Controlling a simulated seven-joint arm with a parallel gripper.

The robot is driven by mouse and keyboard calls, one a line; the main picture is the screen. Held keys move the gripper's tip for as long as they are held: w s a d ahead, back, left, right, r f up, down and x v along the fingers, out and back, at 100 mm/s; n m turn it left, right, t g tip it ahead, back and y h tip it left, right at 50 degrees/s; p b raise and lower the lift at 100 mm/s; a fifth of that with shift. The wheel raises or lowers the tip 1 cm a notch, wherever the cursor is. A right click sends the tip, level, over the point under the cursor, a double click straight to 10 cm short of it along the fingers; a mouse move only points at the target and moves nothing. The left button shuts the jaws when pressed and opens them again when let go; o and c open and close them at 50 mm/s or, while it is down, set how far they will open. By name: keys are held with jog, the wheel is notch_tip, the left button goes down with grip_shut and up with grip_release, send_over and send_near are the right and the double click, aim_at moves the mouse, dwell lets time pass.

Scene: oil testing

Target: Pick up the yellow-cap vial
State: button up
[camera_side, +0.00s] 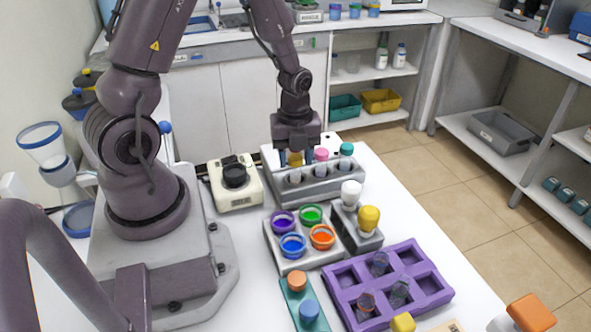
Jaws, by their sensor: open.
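A yellow-cap vial (295,160) stands upright in the grey rack (318,190) at the back of the table, left of a pink-cap vial (321,155) and a teal-cap vial (346,149). My gripper (296,160) points down right over the yellow-cap vial, its open fingers on either side of the cap. I cannot tell whether the fingers touch it. The gripper body hides the space just above the cap. Another yellow-topped item (369,218) stands in a dark block next to a white-topped one (351,193).
A grey block with purple, green, blue and orange round pots (322,236) lies in front of the rack. A purple tray (431,276) holds several dark pieces. A white device with a black knob (235,180) stands left of the rack.

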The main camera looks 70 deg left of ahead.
jog(key=shift+f, duration=1.5)
jog(key=shift+c, duration=0.3)
jog(key=c, duration=0.6)
jog(key=shift+r, duration=0.1)
